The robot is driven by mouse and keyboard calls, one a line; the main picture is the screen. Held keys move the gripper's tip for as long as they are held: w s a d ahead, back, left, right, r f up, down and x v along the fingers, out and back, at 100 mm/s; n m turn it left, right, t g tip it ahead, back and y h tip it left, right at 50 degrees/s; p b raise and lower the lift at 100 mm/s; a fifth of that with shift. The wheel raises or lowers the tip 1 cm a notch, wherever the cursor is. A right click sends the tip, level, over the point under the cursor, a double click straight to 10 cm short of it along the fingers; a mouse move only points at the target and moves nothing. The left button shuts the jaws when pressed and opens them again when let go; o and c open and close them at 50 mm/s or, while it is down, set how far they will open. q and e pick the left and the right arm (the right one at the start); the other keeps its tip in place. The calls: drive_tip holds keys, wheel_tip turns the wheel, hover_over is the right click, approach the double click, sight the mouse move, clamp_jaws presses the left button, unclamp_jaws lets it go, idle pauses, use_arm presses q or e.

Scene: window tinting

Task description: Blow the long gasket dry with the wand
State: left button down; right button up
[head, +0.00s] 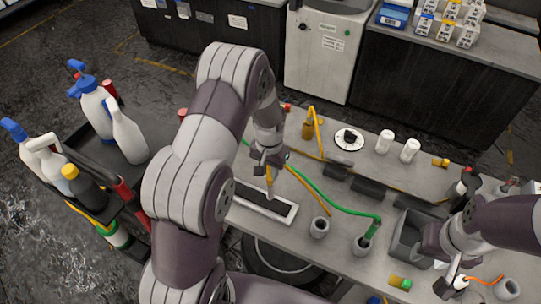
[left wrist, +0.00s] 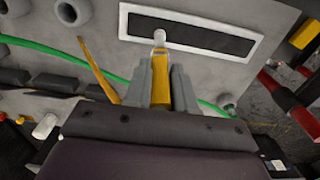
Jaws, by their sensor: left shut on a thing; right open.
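The long gasket (head: 262,203) is a black strip lying in a shallow white frame (head: 293,210) on the bench. It also shows at the top of the left wrist view (left wrist: 205,38). My left gripper (head: 268,165) is shut on the yellow wand (left wrist: 160,78), which has a pale tip. The wand (head: 269,180) points down at the gasket, its tip over the frame; whether it touches is hard to tell. My right gripper (head: 450,286) is open at the lower right, beside an orange cord.
A green hose (head: 330,205) and an orange hose (head: 308,190) run near my left gripper. Grey cups (head: 319,228) and a grey bin (head: 405,238) stand on the bench. A cart with spray bottles (head: 95,105) is at the left. White bottles (head: 384,142) stand further back.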

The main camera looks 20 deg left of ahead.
use_arm(q)
drive_tip(key=shift+r+p, duration=1.5)
drive_tip(key=shift+r, duration=0.85)
drive_tip(key=shift+a, duration=0.1)
